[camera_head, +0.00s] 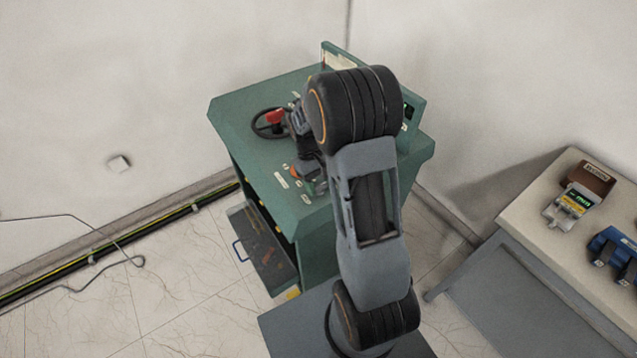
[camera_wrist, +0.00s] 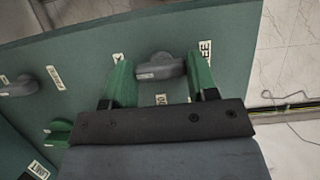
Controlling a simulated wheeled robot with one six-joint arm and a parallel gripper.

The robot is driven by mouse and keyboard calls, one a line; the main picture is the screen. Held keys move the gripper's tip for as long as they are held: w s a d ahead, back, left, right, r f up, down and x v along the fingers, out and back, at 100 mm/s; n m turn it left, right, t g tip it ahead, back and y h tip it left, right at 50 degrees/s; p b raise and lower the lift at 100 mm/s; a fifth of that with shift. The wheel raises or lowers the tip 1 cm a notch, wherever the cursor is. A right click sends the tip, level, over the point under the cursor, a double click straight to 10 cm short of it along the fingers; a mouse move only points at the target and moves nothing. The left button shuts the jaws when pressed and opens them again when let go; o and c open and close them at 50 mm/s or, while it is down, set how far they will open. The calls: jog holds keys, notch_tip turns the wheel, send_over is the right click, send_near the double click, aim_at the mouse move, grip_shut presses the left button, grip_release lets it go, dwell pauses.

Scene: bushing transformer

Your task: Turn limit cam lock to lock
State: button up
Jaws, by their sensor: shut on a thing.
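My gripper (camera_wrist: 158,63) shows in the wrist view with its two green fingers on either side of a grey knob (camera_wrist: 160,68) on a green panel. It is shut on this knob, whose long grip lies roughly across the picture between the fingers. Small white labels sit around the knob, but they are rotated and partly hidden, so I cannot tell which position it points to or whether it is the limit cam lock. A second grey knob (camera_wrist: 18,87) stands to the left, clear of the fingers. In the head view my arm hides much of the panel.
The green cabinet (camera_head: 245,110) carries a black handwheel (camera_head: 262,127) with a red part beside my arm. Its lower drawer or shelf (camera_head: 262,245) sticks out at the front. A bench (camera_head: 545,255) with several devices stands at right. A cable lies on the floor at left.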

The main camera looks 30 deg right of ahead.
jog(key=o, duration=0.9)
jog(key=b+v, duration=0.1)
jog(key=v, duration=1.2)
jog(key=shift+r, duration=0.45)
jog(key=shift+w, duration=0.1)
jog(key=s+a+t, duration=0.2)
jog(key=s+t, duration=0.1)
jog(key=s, duration=0.2)
jog(key=s+a+r+m+t, duration=0.1)
jog(key=s+a+t, duration=0.2)
jog(key=s, duration=0.2)
jog(key=s+a+r+t, duration=0.1)
jog(key=s+a+t, duration=0.1)
jog(key=s, duration=0.4)
jog(key=shift+s+a+r+t+y, duration=0.1)
jog(key=shift+a+r+t+y, duration=0.2)
jog(key=shift+t, duration=0.2)
